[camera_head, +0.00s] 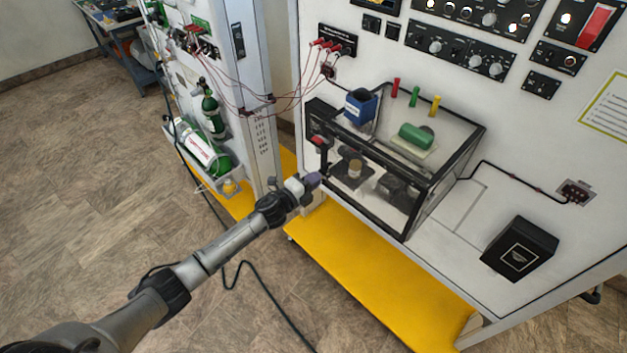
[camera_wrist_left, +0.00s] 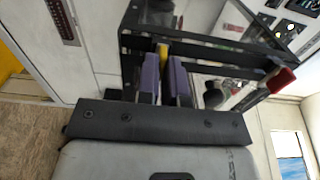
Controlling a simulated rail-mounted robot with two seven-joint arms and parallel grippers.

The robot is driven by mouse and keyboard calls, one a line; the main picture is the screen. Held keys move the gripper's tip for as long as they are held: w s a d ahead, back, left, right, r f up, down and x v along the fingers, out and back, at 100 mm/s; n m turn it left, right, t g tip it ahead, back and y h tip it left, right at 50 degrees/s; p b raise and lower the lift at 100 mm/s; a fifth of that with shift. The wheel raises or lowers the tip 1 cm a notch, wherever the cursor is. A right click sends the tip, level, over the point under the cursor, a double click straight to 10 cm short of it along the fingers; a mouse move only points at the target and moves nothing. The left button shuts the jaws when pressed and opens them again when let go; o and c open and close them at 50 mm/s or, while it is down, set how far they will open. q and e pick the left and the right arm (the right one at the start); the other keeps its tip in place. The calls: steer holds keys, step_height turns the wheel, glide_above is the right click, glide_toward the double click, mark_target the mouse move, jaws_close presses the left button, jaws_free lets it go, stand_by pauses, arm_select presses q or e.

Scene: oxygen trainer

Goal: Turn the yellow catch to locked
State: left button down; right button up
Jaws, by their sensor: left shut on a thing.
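The yellow catch (camera_wrist_left: 163,54) shows in the left wrist view as a narrow yellow piece between the two purple fingers, at the black frame of the clear case. My left gripper (camera_head: 314,180) is at the left front corner of the clear case (camera_head: 405,237) in the head view. It is shut on the catch; its fingers show on both sides of it in the left wrist view (camera_wrist_left: 165,78). In the head view the gripper hides the catch, so I cannot tell its turn position. My right gripper is in neither view.
A red-topped part (camera_head: 318,142) sits on the case's left side, just above my gripper; it appears right of the fingers in the wrist view. A yellow ledge (camera_head: 375,275) runs below.

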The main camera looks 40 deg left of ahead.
arm_select(q)
steer(key=c, duration=1.3)
jaws_free()
steer(key=shift+o, duration=0.2)
steer(key=s+a+b, duration=0.1)
steer(key=s, duration=1.2)
steer(key=shift+s+a+b, duration=0.35)
steer(key=shift+s, duration=0.05)
